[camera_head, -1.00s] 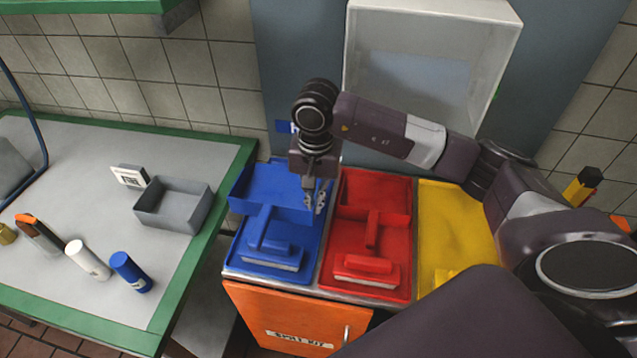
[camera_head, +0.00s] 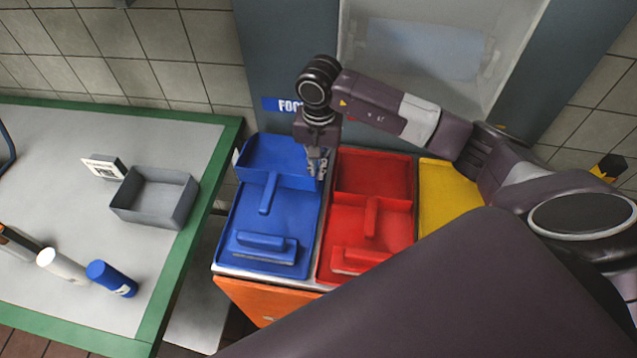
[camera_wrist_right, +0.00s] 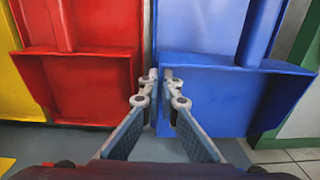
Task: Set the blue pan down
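The blue pan (camera_head: 285,157), a dustpan with a handle pointing toward me, is over the back part of the blue tray (camera_head: 237,225). I cannot tell whether it touches the tray. My right gripper (camera_head: 317,165) is at the pan's right side wall. In the right wrist view the fingertips (camera_wrist_right: 160,77) are close together, with the edge of the blue pan (camera_wrist_right: 215,95) between them. A blue brush (camera_head: 265,247) lies at the tray's front. My left gripper is not in view.
Right beside the blue tray is a red tray holding a red pan (camera_head: 372,175) and a red brush (camera_head: 360,257). A yellow tray (camera_head: 445,195) is further right. A green-edged table (camera_head: 190,240) with a grey bin (camera_head: 155,197) stands to the left. A wall is behind.

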